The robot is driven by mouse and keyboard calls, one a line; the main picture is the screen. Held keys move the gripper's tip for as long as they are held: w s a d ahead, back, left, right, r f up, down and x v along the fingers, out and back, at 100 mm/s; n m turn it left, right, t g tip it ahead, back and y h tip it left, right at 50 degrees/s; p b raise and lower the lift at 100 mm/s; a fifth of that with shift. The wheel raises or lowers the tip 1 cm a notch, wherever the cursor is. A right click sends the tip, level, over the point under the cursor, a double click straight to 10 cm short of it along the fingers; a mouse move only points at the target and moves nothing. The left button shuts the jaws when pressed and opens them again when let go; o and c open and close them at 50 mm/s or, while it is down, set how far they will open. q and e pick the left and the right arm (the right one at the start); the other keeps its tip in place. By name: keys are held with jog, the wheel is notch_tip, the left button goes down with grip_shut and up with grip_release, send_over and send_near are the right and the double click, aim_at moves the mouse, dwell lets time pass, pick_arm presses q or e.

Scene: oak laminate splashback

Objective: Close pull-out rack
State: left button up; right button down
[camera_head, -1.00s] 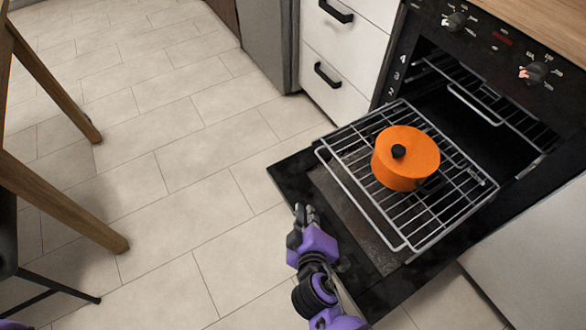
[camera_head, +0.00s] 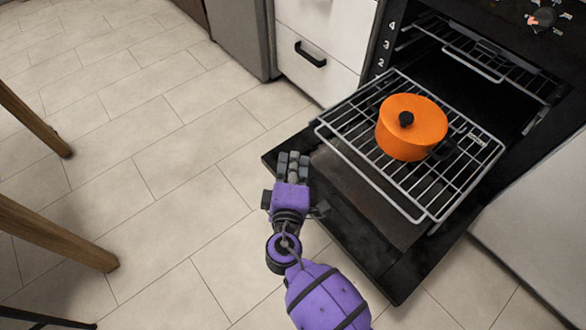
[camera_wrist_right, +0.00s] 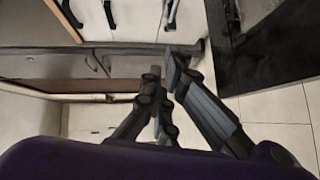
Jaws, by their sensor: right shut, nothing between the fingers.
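The pull-out rack (camera_head: 345,152) is a wire oven shelf, drawn out of the oven over its lowered door. An orange pot (camera_head: 410,135) with a black lid knob sits on the rack. My right gripper (camera_head: 293,158) is shut and empty, just left of the rack's front edge, beside the oven door's corner, and apart from the rack in the picture. Its dark fingers also show in the right wrist view (camera_wrist_right: 172,75). The rack is not clearly made out in the right wrist view. My left gripper is not in view.
The black oven door (camera_head: 375,255) hangs open below the rack. A second wire shelf (camera_head: 480,60) is inside the oven. White drawers (camera_head: 318,45) stand left of the oven. Wooden legs (camera_head: 45,235) stand at the left; the tiled floor between is clear.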

aim_at(400, 82)
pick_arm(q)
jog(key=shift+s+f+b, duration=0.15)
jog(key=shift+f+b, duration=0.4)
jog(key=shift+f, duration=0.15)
pick_arm(e)
jog(key=w+d+f, duration=0.1)
jog(key=w+d, duration=0.2)
jog(key=w, duration=0.4)
jog(key=shift+d+f, duration=0.25)
jog(key=shift+d, duration=0.05)
